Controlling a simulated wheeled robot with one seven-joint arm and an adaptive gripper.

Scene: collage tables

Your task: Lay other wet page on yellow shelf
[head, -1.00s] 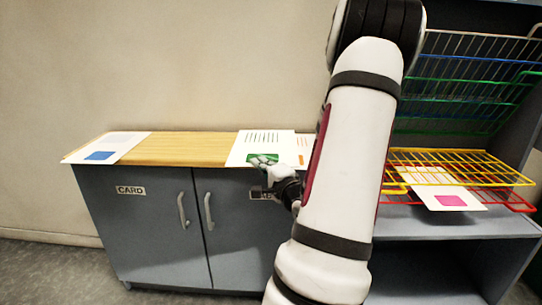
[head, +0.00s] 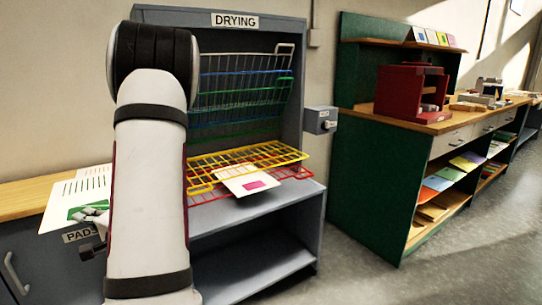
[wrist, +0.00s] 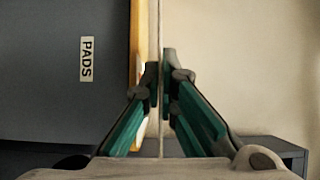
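The wet page (head: 62,196), white with dark lines and a green patch, is at the PADS cabinet's top in the head view. My gripper (head: 90,214) is at its front edge, beside the green patch. In the wrist view the page shows edge-on as a thin upright line (wrist: 160,30) between the fingers (wrist: 160,76), which are closed on it. My arm hides part of the counter. The yellow wire shelf (head: 283,151) is right of my arm. A page with a magenta patch (head: 236,187) lies partly under its wires, seemingly on the red shelf (head: 290,174) below.
The grey DRYING rack (head: 290,80) has green and blue wire shelves tilted up above the yellow one. A small grey box (head: 320,120) sticks out from its right side. A green cabinet (head: 365,150) with a red press (head: 400,95) stands further right. Floor is open in front.

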